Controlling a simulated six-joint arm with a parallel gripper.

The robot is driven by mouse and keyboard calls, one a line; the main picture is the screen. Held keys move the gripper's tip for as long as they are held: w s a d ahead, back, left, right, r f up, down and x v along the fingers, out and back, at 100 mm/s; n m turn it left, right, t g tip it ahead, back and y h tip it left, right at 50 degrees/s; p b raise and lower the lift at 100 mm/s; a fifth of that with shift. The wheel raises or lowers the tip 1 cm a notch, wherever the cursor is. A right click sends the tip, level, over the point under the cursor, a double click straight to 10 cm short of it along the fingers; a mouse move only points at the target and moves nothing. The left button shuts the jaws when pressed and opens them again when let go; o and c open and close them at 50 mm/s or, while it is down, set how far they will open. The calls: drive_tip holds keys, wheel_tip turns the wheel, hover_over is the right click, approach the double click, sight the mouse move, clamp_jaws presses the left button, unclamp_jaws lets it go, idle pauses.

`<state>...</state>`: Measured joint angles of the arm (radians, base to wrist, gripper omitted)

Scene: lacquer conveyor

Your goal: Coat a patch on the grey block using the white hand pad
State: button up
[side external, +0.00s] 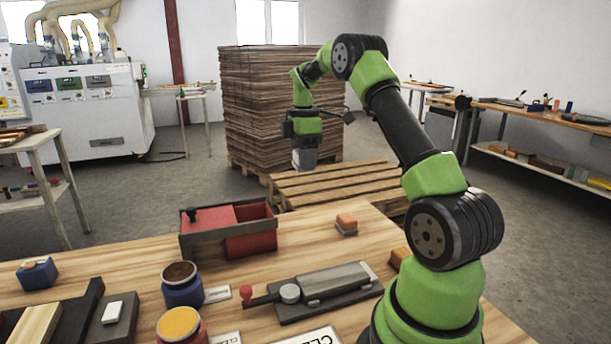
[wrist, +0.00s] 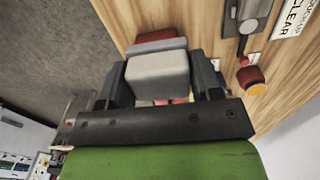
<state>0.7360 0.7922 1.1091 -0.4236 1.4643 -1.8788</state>
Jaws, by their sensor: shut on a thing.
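My gripper (side external: 304,152) is raised beyond the far edge of the wooden table, clear of everything on it. In the wrist view its two fingers (wrist: 160,82) are closed on the sides of a pale grey-white block, which looks like the white hand pad (wrist: 157,72). Its working face is hard to make out. In the side view the pad (side external: 304,161) hangs below the fingers. A dark grey block (side external: 101,331) lies at the table's left front with a small white piece (side external: 113,312) on top; I cannot tell whether it is the task's grey block.
An open red box (side external: 250,243) stands at the table's back. A blue jar (side external: 183,291) with brown contents and a red jar (side external: 180,326) with yellow contents stand in front. A grey device (side external: 335,285) lies right of them. A pallet (side external: 330,183) is beyond the table.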

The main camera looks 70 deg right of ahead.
drive_tip(key=w+a+n, duration=0.2)
drive_tip(key=w+a, duration=0.3)
drive_tip(key=a, duration=0.3)
drive_tip(key=n, duration=0.7)
hover_over(178, 322)
wheel_tip(178, 322, down, 4)
drive_tip(key=f, duration=0.1)
drive_tip(key=shift+f, duration=3.2)
drive_tip(key=shift+f, duration=1.05)
drive_tip(key=shift+r, duration=3.55)
